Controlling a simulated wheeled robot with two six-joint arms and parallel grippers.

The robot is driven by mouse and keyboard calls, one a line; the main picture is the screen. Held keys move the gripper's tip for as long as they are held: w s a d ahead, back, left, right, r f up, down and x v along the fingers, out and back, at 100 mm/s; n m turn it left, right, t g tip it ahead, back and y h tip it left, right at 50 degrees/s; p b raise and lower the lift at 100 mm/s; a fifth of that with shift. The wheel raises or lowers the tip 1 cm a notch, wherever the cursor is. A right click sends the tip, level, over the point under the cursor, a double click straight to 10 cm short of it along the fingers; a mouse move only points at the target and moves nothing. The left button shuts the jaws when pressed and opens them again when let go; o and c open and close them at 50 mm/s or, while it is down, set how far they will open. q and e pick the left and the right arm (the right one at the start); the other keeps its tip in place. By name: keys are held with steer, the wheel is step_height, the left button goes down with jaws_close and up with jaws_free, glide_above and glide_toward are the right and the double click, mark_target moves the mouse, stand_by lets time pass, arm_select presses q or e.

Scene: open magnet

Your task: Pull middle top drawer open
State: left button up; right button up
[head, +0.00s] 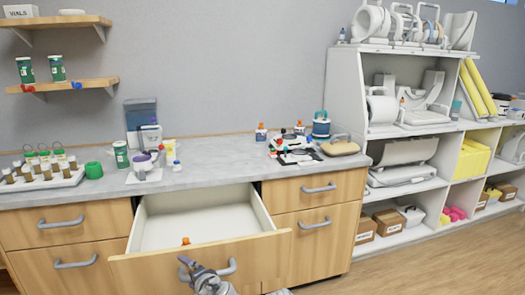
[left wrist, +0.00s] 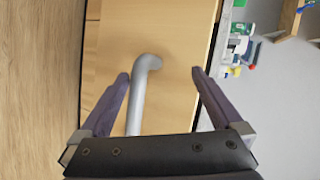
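In the left wrist view the handle (left wrist: 143,88) runs between the two spread purple fingers of my left gripper (left wrist: 160,82). A gap shows on the right side of the handle, and the left finger is close to it; contact cannot be told.
Closed drawers flank it, with handles at left (head: 62,222) and right (head: 318,187). The grey counter (head: 222,158) above holds bottles, a vial rack (head: 42,172) and small items. White shelves (head: 405,150) stand at right. Wood floor (head: 440,262) is clear at the lower right.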

arm_select(q)
steer(key=shift+m+t+y, duration=0.4)
steer(key=shift+t+y, duration=0.1)
steer(key=shift+y, duration=0.2)
steer(key=r, duration=0.4)
steer(key=shift+w+a+r, duration=0.2)
steer(key=shift+w+a, duration=0.1)
steer(key=shift+w, duration=0.1)
steer(key=s+d+r+n+g+h+p, duration=0.1)
steer(key=s+d+n+g+h+p, duration=0.5)
steer(key=s+d+g+p, duration=0.5)
steer(key=s+d+h+p, duration=0.2)
steer(key=s+d+p, duration=0.3)
steer(key=s+p, duration=0.1)
steer(key=shift+s+r+h, duration=0.3)
steer(key=shift+s, duration=0.55)
arm_select(e)
step_height(320, 180, up, 19)
steer(key=shift+s, duration=0.15)
arm_select(q)
steer(key=shift+p, duration=0.3)
steer(key=shift+c, duration=0.6)
